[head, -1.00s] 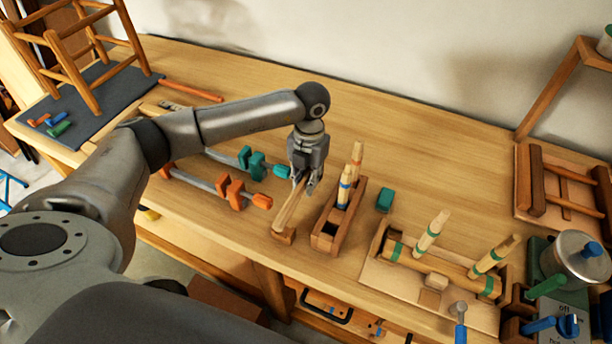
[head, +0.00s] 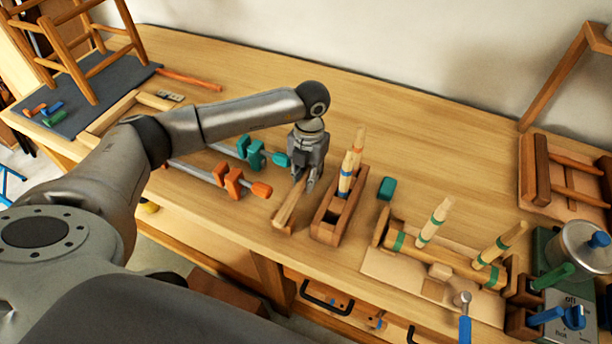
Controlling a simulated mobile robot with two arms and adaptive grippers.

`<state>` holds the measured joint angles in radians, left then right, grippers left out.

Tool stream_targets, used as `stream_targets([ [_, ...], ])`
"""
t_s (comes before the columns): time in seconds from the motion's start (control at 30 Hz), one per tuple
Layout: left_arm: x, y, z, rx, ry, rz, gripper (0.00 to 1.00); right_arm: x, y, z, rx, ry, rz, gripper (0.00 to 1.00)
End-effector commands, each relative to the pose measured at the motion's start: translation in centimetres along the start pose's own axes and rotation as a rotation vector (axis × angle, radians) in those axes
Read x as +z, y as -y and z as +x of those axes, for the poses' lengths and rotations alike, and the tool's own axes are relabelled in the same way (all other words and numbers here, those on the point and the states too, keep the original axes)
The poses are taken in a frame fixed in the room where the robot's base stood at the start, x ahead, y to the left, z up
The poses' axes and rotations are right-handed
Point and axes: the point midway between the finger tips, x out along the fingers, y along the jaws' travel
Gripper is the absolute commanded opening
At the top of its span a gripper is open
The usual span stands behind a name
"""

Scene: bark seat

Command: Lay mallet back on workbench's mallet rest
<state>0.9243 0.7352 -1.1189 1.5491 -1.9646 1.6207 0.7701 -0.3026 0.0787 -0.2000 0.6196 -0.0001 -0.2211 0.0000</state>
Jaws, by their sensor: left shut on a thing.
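My left gripper (head: 306,183) is over the middle of the workbench (head: 420,150), pointing down. It is shut on the mallet (head: 290,205), seen as a light wooden bar slanting from the fingertips toward the front of the bench. The bar's near end is at a small brown block (head: 284,224) on the bench, which looks like part of the mallet rest. I cannot tell whether the bar touches it. The fingers hide the mallet's far end. My right gripper is not in view.
A wooden box (head: 328,226) with upright banded sticks stands close right of the gripper. Orange (head: 234,182) and teal (head: 253,154) clamps lie to the left. A teal block (head: 387,188) and a glue pot (head: 582,244) are to the right. The back middle is clear.

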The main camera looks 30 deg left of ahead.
Motion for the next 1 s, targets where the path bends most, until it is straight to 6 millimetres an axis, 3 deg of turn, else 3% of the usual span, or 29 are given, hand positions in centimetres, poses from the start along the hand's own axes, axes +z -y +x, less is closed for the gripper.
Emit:
stream_targets([
  [0.33,0.1,0.0,0.5,-0.001,0.002,0.0,0.0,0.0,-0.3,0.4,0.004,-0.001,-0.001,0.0],
  [0.37,0.1,0.0,0.4,-0.001,0.002,0.0,0.2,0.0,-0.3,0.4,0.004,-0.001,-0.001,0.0],
  [0.57,0.1,0.0,0.4,-0.001,0.001,0.0,0.44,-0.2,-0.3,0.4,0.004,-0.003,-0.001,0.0],
  [0.87,0.0,0.0,0.5,0.0,-0.001,0.0,0.44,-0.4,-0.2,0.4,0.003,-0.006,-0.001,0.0],
  [1.0,0.1,0.0,-0.7,-0.001,0.002,0.001,0.44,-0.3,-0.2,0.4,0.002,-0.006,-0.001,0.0],
])
